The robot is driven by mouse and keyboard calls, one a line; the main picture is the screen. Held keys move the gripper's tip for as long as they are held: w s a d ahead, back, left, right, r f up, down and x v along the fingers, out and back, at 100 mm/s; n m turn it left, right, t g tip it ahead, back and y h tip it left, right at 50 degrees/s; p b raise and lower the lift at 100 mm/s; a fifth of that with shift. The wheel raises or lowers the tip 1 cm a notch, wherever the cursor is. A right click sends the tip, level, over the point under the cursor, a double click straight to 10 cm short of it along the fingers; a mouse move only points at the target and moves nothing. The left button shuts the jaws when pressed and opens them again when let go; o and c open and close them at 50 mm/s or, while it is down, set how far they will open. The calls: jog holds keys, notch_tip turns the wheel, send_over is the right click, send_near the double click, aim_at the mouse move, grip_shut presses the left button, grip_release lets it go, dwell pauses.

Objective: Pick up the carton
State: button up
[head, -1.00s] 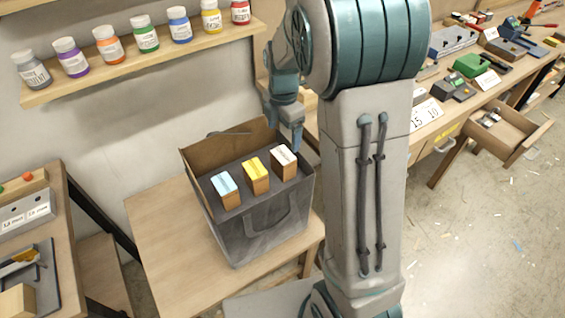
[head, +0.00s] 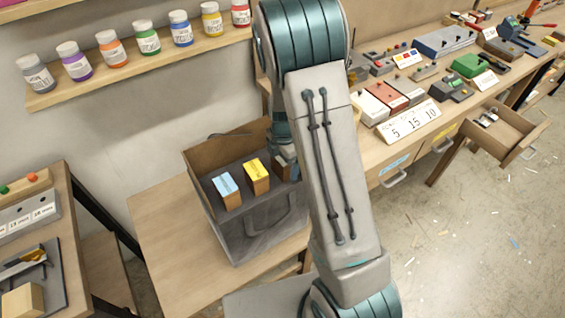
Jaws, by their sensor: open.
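Three small cartons stand in a row in a grey bag (head: 253,238) with a brown inside. One has a light blue top (head: 226,185), one a yellow top (head: 257,171). The third carton (head: 280,170), at the right end, is mostly hidden behind my gripper and arm; only a brown side shows. My gripper (head: 289,163) points down over this right carton, with its jaws open. Its fingertips are too small and covered to tell whether they sit around the carton or touch it.
The bag stands on a wooden table (head: 165,225), bare to its left. A shelf (head: 140,65) of paint jars is on the wall behind. A bench (head: 425,125) with devices and an open drawer (head: 505,130) is at right. Another bench (head: 60,190) stands at left.

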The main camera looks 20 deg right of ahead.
jog(key=shift+c, duration=0.4)
jog(key=c, duration=1)
jog(key=shift+c, duration=0.6)
jog(key=shift+r, duration=0.1)
